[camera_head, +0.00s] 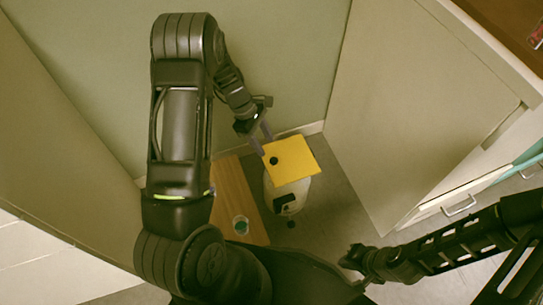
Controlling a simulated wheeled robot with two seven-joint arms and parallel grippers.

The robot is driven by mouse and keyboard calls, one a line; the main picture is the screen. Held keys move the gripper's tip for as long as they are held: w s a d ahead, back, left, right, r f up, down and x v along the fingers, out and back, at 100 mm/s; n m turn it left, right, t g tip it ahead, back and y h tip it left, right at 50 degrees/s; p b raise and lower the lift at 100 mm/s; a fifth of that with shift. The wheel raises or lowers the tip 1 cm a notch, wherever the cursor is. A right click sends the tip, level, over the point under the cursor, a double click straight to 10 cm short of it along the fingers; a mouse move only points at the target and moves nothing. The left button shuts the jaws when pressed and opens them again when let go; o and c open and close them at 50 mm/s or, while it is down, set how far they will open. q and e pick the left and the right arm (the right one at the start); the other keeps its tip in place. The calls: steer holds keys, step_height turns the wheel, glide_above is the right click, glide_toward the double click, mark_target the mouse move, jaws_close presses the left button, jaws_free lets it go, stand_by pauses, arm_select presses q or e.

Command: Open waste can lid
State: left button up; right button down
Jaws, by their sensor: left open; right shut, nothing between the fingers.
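The waste can (287,196) stands on the floor in the middle, with a pale rounded body and a dark patch low on its front. Its yellow square lid (294,165) covers the top and has a dark round spot near its left side. I cannot tell whether the lid is fully down. My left gripper (262,140) is open at the lid's upper left edge, its two purplish fingers close to that edge. Whether they touch it is unclear. My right gripper (352,262) is shut and empty, low in the view, to the right of and apart from the can.
A wooden board or low surface (230,185) lies left of the can, with a small round greenish item (240,225) on it. A pale cabinet (420,100) with drawers stands at the right. Walls close in behind and left. Some grey floor (340,200) is clear right of the can.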

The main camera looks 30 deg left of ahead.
mark_target(274, 160)
arm_select(q)
steer(key=b+x, duration=0.2)
steer(key=x, duration=0.5)
steer(key=shift+d+f, duration=0.1)
steer(key=shift+f, duration=0.2)
steer(key=shift+c, duration=0.5)
jaws_close()
stand_by(0.6)
